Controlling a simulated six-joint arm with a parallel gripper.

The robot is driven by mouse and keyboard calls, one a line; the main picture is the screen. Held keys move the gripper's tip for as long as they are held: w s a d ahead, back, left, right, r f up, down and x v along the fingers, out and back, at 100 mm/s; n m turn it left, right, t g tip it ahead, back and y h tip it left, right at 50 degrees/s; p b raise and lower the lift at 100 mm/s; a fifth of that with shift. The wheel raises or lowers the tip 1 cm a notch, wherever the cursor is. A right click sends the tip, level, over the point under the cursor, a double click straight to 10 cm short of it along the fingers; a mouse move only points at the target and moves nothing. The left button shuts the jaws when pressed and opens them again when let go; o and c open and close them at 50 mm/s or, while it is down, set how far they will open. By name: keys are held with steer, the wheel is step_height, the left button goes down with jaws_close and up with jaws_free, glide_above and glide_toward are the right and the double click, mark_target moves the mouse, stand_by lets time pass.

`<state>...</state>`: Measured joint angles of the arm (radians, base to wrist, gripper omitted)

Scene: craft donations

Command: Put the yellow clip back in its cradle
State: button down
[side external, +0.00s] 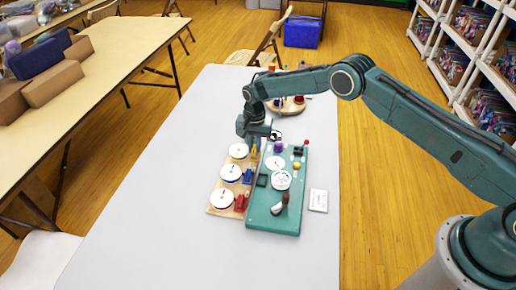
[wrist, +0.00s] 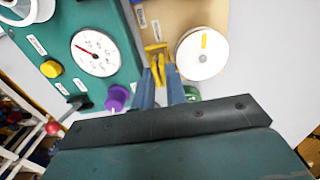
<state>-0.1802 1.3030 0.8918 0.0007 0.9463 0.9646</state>
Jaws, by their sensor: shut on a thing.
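The yellow clip (wrist: 161,69) is between the fingertips of my gripper (wrist: 161,80) in the wrist view. My gripper is shut on it. A yellow cradle (wrist: 154,49) is right at the fingertips, on the wooden board (wrist: 160,12) beside a white dial with a yellow mark (wrist: 202,54). Clip and cradle overlap in this view, so I cannot tell whether the clip is seated. In the side external view my gripper (side external: 260,140) points down at the far end of the board (side external: 212,209), and yellow (side external: 253,154) shows just below it.
A teal panel (side external: 262,222) with gauges, a purple knob (side external: 278,147), a yellow knob (side external: 296,166) and a red-tipped lever (side external: 306,142) stands right beside the board. Blue (side external: 248,176) and red (side external: 240,202) pieces sit nearer. The table's left side is clear.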

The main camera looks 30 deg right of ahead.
steer(key=shift+f, duration=0.6)
steer(key=c, duration=1.3)
jaws_free()
steer(key=shift+c, duration=0.2)
steer(key=shift+a, duration=0.1)
steer(key=shift+w+r, duration=0.1)
steer(key=shift+r, duration=3.65)
